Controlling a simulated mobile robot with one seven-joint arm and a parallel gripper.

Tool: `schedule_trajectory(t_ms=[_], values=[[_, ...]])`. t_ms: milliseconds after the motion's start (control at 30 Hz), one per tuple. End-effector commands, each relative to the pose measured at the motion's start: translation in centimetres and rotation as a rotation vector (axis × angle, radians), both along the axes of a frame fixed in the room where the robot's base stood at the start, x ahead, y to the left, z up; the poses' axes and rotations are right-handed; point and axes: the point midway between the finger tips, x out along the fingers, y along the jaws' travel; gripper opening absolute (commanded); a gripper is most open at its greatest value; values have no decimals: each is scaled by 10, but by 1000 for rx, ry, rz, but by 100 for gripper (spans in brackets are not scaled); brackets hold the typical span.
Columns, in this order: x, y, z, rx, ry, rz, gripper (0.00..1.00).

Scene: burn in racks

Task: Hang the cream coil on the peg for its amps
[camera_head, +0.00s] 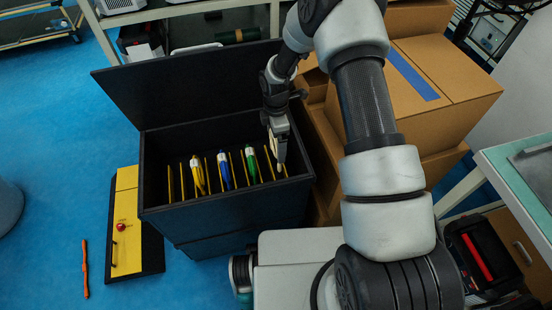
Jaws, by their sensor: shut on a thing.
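My gripper (277,132) points down into the right end of an open black bin (165,207). It is shut on a narrow pale thing, the cream coil (272,144), of which only a small part shows at the fingers. The coil's lower end and any contact with the bin are too small to tell. I cannot make out a peg or any amps marking in this view.
In the bin stand thin yellow dividers with a yellow item (198,176), a blue one (224,172) and a green one (251,165). The bin's raised lid (190,85) stands behind. Cardboard boxes (440,85) crowd the right. A yellow panel (126,225) with a red button lies left.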

Motion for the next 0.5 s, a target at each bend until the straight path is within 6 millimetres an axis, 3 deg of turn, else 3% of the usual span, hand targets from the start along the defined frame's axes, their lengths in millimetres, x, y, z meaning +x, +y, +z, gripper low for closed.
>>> schedule_trajectory(t_ms=[33, 500], values=[[0, 0, -12, 0, 2, 0, 64], [0, 0, -68, -1, -1, 0, 64]])
